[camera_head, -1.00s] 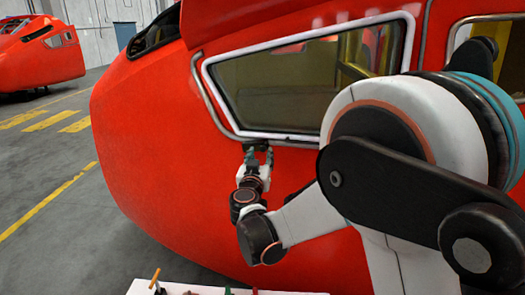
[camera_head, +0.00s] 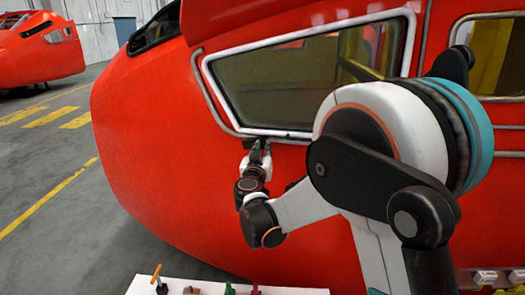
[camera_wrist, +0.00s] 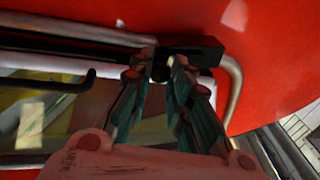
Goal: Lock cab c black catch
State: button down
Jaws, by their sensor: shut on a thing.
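The red cab (camera_head: 150,150) fills the middle of the head view, with a white-framed window (camera_head: 300,80) in its side. A small black catch (camera_head: 249,143) sits at the lower edge of the window frame; in the wrist view the black catch (camera_wrist: 202,52) lies across the pale frame by a bent metal rail. My gripper (camera_head: 262,149) is at the catch from below. In the wrist view my gripper (camera_wrist: 166,68) has its fingertips close together, shut on the catch's small end. The fingertips partly hide the gripped part. Whether the catch is locked cannot be told.
A black hook-shaped part (camera_wrist: 50,83) shows near the window in the wrist view. A white table (camera_head: 215,288) with several small tools stands below the cab. Another red nosecone (camera_head: 40,50) stands far left; the grey floor between is clear.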

jog(key=shift+r+n, duration=0.1)
jog(key=shift+n, duration=0.3)
jog(key=a+r+n+g+b, duration=0.1)
jog(key=n, duration=0.3)
jog(key=w+a+r+n+g+b, duration=0.1)
jog(key=n, duration=0.3)
jog(key=a+r+n+g+b, duration=0.1)
jog(key=r+n+b, duration=0.1)
jog(key=n, duration=0.2)
jog(key=shift+w+a, duration=0.3)
jog(key=shift+a, duration=0.05)
jog(key=shift+w+a+n+g+h+b, duration=0.25)
jog(key=shift+a+n, duration=0.25)
jog(key=shift+n, duration=0.5)
jog(key=shift+w+a+n+g+h+b, duration=0.15)
jog(key=shift+a+n+h+b, duration=0.2)
jog(key=shift+n, duration=0.65)
jog(key=shift+s+a, duration=0.1)
jog(key=shift+a, duration=0.05)
jog(key=c, duration=1.5)
grip_release()
jog(key=shift+o, duration=0.2)
